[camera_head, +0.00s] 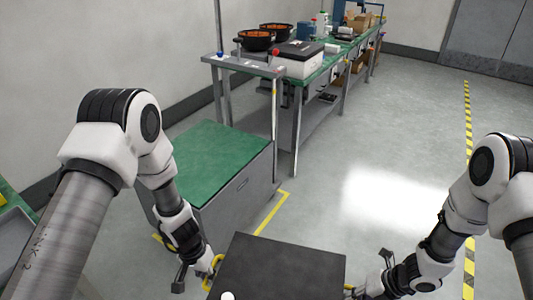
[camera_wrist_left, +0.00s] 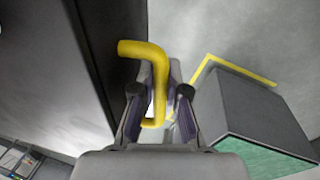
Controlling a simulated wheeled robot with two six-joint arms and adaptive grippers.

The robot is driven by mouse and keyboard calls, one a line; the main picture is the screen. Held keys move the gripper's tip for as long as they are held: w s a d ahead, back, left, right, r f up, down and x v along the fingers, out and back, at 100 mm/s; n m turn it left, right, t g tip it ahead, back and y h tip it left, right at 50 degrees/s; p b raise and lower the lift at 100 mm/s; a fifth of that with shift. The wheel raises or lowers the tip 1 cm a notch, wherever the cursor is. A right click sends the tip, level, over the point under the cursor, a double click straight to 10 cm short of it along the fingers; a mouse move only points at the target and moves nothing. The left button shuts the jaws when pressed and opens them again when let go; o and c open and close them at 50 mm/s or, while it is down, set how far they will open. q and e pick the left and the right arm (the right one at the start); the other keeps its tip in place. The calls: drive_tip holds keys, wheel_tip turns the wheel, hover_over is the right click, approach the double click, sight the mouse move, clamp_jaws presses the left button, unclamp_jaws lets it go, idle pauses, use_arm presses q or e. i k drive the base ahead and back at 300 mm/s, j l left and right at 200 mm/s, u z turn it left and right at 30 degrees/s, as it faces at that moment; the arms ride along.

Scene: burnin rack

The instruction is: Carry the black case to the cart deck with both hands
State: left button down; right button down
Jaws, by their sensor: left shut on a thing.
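The black case (camera_head: 280,265) is at the bottom centre of the head view, its flat top facing up and its near part cut off by the frame. My left gripper (camera_head: 211,275) is at its left side, shut on a yellow handle (camera_wrist_left: 156,75) that shows between the fingers in the left wrist view. The case's dark side (camera_wrist_left: 85,50) is beside those fingers. My right gripper (camera_head: 357,288) is at the right side, by another yellow handle (camera_head: 348,289); its fingers are too small and hidden to judge. No cart deck can be clearly identified.
A low grey cabinet with a green top (camera_head: 215,155) stands beyond the case to the left, yellow floor tape (camera_head: 270,213) along it. Floor to the right is clear.

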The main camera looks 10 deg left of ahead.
sight(202, 168)
drive_tip(key=i+z, duration=0.15)
drive_tip(key=i, duration=0.7)
drive_tip(key=i+j+z, duration=0.15)
drive_tip(key=i, duration=0.7)
drive_tip(key=i+l+u, duration=0.15)
drive_tip(key=i+u, duration=0.3)
drive_tip(key=i+l+u, duration=0.25)
drive_tip(key=u, duration=0.25)
drive_tip(key=i+u, duration=0.25)
drive_tip(key=u, duration=0.15)
drive_tip(key=i+u, duration=0.25)
drive_tip(key=u, duration=0.15)
drive_tip(key=i+u, duration=0.2)
drive_tip(key=u, duration=0.2)
drive_tip(key=i+l+u, duration=0.2)
drive_tip(key=u, duration=0.2)
